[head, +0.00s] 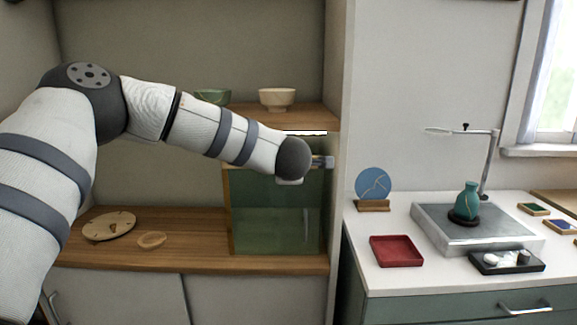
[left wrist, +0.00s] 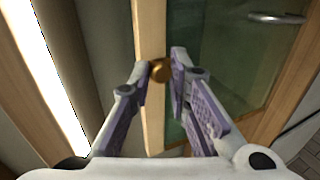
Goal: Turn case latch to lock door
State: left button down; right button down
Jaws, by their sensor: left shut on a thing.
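The glass case (head: 278,232) stands on the wooden counter of the alcove in the head view, with a wooden frame and greenish panes. In the left wrist view its glass door (left wrist: 218,60) appears closed against the wooden frame post (left wrist: 151,28). The round brass case latch (left wrist: 158,70) sits on this post, between the fingertips of my left gripper (left wrist: 160,72), which is shut on it. The head view shows only a small part of my left gripper (head: 322,162) beyond the wrist; the latch is hidden there. My right gripper is out of view.
A wooden shelf (head: 298,116) with a green bowl (head: 212,97) and a cream bowl (head: 277,98) is just above my left forearm. A metal bar handle (left wrist: 278,18) shows near the door glass. The white worktop (head: 352,222) at right holds a red tray (head: 396,251) and a teal vase (head: 467,201).

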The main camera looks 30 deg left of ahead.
pick_arm(q)
jog(key=shift+f, duration=0.1)
dwell(0.4)
jog(key=c, duration=1.6)
grip_release()
jog(key=shift+o, duration=0.2)
jog(key=shift+s+d, duration=0.1)
jog(key=v, duration=1.2)
